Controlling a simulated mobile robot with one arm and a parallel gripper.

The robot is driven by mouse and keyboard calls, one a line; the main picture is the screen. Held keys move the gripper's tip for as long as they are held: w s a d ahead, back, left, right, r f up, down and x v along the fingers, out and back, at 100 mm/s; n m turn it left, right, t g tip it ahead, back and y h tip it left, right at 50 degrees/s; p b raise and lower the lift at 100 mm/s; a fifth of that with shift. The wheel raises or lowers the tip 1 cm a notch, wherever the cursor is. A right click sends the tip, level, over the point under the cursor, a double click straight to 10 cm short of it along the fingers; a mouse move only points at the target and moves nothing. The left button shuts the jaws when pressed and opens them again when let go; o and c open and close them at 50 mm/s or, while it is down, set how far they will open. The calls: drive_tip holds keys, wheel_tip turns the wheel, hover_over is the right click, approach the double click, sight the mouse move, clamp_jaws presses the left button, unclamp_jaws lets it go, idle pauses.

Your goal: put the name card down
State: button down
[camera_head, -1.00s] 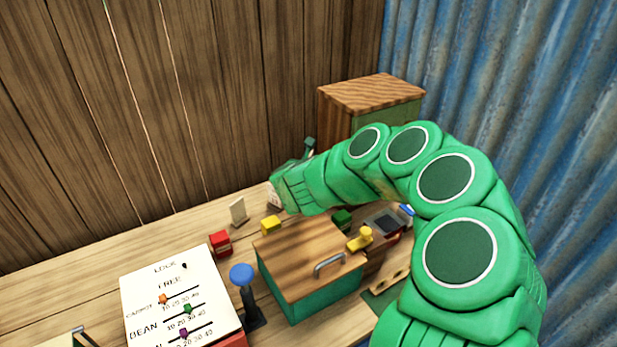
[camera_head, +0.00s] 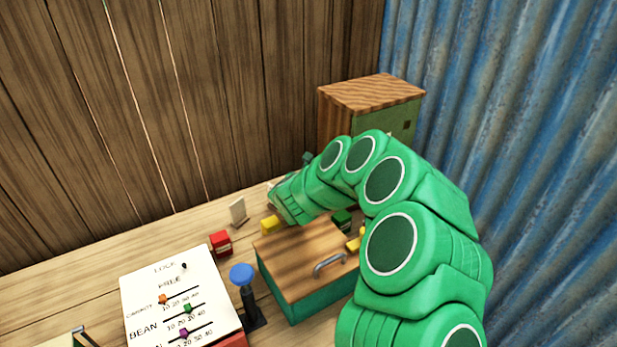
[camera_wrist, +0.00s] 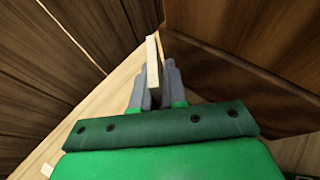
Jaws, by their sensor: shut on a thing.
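A thin cream name card (camera_wrist: 153,62) stands edge-on between the grey fingers of my gripper (camera_wrist: 154,80) in the wrist view. The gripper is shut on the card, over the pale wooden counter. I cannot tell whether the card's lower edge touches the counter. In the head view my green arm hides the fingers and nearly all of the held card.
Another small pale card (camera_head: 238,211) stands on the counter (camera_head: 110,245). A yellow block (camera_head: 270,225) and a red block (camera_head: 220,243) are nearby. A wood-topped green box (camera_head: 295,265), a blue-knobbed lever (camera_head: 243,280), a slider board (camera_head: 150,290) and a tall cabinet (camera_head: 370,95) stand around.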

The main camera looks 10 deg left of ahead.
drive_tip(key=shift+f, duration=0.65)
drive_tip(key=c, duration=1.2)
unclamp_jaws()
drive_tip(key=shift+o, duration=0.2)
drive_tip(key=shift+r, duration=0.1)
drive_tip(key=shift+r, duration=0.5)
drive_tip(key=shift+s+r, duration=0.15)
drive_tip(key=shift+s, duration=0.05)
drive_tip(key=v, duration=1.1)
drive_tip(key=shift+s, duration=0.3)
drive_tip(key=shift+r, duration=0.15)
